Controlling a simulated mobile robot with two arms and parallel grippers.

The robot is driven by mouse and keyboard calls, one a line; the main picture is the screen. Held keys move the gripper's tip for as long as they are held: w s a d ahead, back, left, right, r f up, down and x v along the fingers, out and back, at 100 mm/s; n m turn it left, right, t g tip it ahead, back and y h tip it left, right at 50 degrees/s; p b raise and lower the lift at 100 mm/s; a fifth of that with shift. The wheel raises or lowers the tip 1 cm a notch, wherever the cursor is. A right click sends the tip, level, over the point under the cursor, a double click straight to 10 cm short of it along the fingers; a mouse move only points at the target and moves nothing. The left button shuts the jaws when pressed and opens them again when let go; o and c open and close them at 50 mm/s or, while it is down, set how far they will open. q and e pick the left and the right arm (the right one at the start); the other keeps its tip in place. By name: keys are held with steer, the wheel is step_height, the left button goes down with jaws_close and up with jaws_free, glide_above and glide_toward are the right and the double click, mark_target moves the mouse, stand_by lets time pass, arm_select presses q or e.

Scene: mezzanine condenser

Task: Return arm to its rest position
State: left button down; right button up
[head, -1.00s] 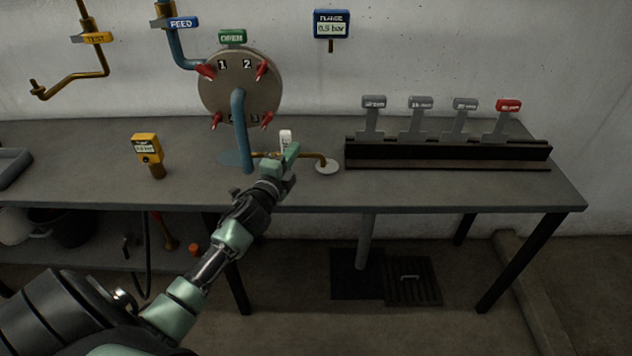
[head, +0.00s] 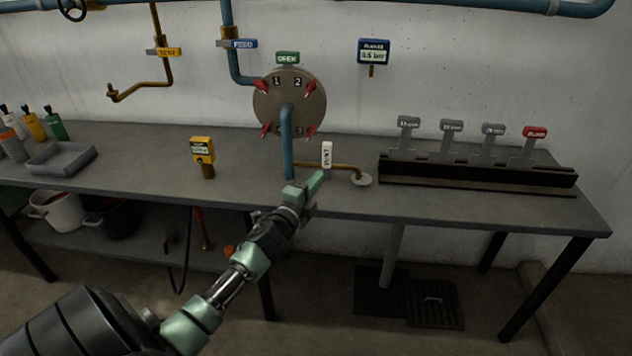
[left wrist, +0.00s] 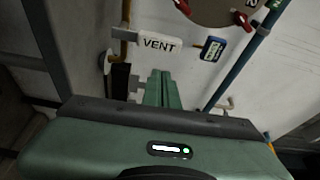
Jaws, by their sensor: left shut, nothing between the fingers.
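My left arm comes in from the lower left in the head view. Its green left gripper (head: 312,186) is shut and empty, above the front part of the bench, just below and left of the white VENT tag (head: 327,155). In the left wrist view the closed fingers (left wrist: 163,88) point toward the wall, and the VENT tag (left wrist: 159,43) lies just beyond them. I cannot tell whether the fingertips touch anything. The VENT tag sits at a thin brass pipe (head: 345,167) beside the blue pipe (head: 287,145) of the round plate (head: 289,102). My right gripper is not in view.
The grey bench (head: 240,187) runs across the view. A yellow gauge (head: 203,152) and a grey tray (head: 61,158) stand on it at left. A black rack (head: 478,174) with several tagged levers stands at right. Buckets (head: 57,208) sit on the lower shelf.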

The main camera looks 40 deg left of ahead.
arm_select(q)
steer(key=shift+w+f, duration=0.1)
steer(key=shift+w, duration=0.1)
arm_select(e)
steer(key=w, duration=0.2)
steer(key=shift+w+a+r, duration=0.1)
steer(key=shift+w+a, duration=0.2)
